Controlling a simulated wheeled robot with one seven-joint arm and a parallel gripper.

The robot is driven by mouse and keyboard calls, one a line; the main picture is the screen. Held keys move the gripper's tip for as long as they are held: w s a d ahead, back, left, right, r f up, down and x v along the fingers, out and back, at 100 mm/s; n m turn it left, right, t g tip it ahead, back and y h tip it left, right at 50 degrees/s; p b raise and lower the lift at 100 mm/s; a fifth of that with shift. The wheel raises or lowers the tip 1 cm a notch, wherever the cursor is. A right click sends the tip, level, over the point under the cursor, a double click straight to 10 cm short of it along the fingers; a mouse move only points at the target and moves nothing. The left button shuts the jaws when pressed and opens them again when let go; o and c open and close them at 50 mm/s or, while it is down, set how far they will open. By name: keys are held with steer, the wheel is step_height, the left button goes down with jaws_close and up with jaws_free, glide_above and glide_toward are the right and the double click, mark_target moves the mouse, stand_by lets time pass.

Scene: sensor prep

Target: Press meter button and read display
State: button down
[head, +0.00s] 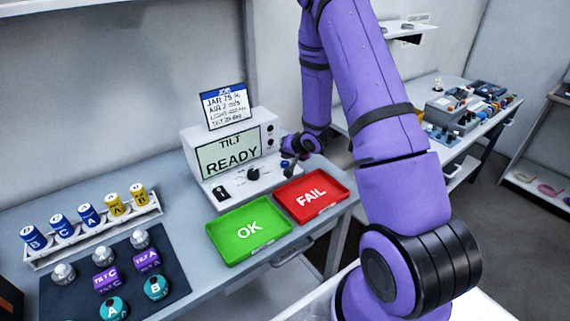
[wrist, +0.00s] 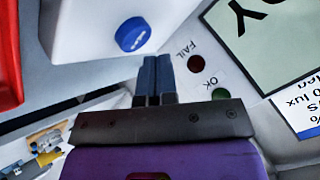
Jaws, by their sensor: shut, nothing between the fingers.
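The meter (head: 192,151) is a white box on the bench, and its display (head: 228,153) reads "TILT READY". Its round blue button (head: 284,164) is at the right end of the sloped front panel. In the wrist view the blue button (wrist: 134,35) shows a small white mark. My gripper (head: 292,152) is at the meter's right end, close to the button. In the wrist view my gripper (wrist: 157,60) has its two dark fingers together and empty, beside the button with a visible gap in the picture. The display (wrist: 262,40) is partly in that view, upside down.
A job card (head: 226,106) stands on the meter. A green OK tray (head: 249,230) and red FAIL tray (head: 311,196) lie in front. A rack (head: 95,232) of labelled cylinders and a dark mat (head: 60,298) with sensors are at left. FAIL (wrist: 196,64) and OK (wrist: 219,94) lamps look dark.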

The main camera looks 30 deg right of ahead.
mark_target(287, 163)
steer(key=shift+f, duration=0.1)
stand_by(0.4)
steer(key=shift+f, duration=0.3)
steer(key=shift+f, duration=0.45)
stand_by(0.8)
steer(key=shift+r, duration=0.9)
steer(key=shift+r, duration=2.5)
